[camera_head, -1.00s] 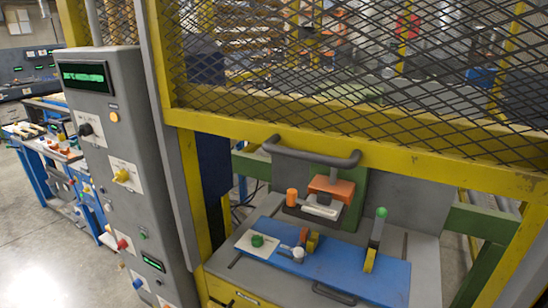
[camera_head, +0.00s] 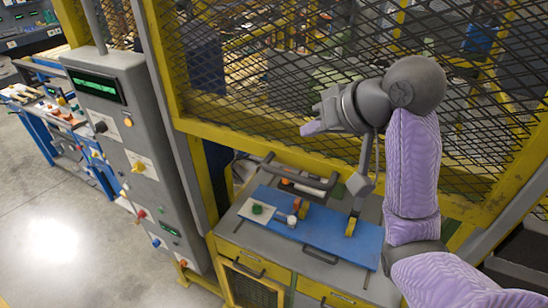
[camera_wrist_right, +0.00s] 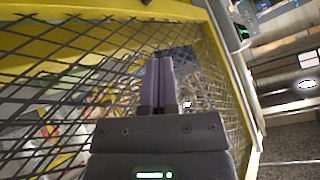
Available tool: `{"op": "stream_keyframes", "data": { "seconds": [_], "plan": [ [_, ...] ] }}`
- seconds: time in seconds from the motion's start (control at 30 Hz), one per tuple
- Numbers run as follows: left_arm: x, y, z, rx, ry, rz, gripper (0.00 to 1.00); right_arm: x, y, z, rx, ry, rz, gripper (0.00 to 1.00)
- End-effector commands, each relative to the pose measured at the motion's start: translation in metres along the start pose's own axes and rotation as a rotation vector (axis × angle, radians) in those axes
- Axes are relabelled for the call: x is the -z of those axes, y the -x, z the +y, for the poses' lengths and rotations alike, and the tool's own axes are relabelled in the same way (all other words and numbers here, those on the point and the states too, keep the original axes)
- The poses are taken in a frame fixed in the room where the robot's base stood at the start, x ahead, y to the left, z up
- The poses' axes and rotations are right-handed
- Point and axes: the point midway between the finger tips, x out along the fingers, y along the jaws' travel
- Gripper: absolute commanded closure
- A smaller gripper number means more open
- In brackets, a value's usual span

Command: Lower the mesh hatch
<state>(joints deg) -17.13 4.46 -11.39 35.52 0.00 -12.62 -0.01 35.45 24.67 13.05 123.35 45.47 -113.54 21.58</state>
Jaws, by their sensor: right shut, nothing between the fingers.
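The mesh hatch is a black wire mesh in a yellow frame (camera_head: 240,142). It is raised, with its lower rail above the work table, and open room shows below it. A grey bar handle (camera_head: 300,178) hangs at the lower rail. My right gripper (camera_head: 309,129) is in front of the mesh, above the handle and apart from it. Its purple fingers (camera_wrist_right: 160,82) are together and hold nothing; the wrist view shows them pointing along the mesh. My right arm hides the hatch's right part. My left gripper is not in view.
A grey control cabinet (camera_head: 118,135) with knobs and a green display stands to the left. Floor (camera_head: 70,230) is clear at lower left.

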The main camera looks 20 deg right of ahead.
Motion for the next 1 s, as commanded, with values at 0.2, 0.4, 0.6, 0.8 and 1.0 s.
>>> {"op": "stream_keyframes", "data": {
  "seconds": [0.2, 0.4, 0.6, 0.8, 1.0],
  "plan": [
    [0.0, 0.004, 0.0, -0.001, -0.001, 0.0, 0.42, 0.005, -0.018, -0.002, 0.011, -0.006, 0.004, 1.0],
    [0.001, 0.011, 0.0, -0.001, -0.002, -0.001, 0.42, 0.006, -0.062, -0.003, 0.013, -0.007, 0.004, 1.0],
    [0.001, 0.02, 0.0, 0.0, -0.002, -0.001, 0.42, 0.001, -0.102, -0.003, 0.01, -0.004, 0.003, 1.0],
    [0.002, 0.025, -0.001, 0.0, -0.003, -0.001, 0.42, -0.018, -0.12, -0.003, 0.01, -0.003, 0.006, 1.0],
    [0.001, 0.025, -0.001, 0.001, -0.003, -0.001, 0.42, -0.023, -0.125, -0.002, 0.008, -0.002, 0.008, 1.0]
  ]
}}
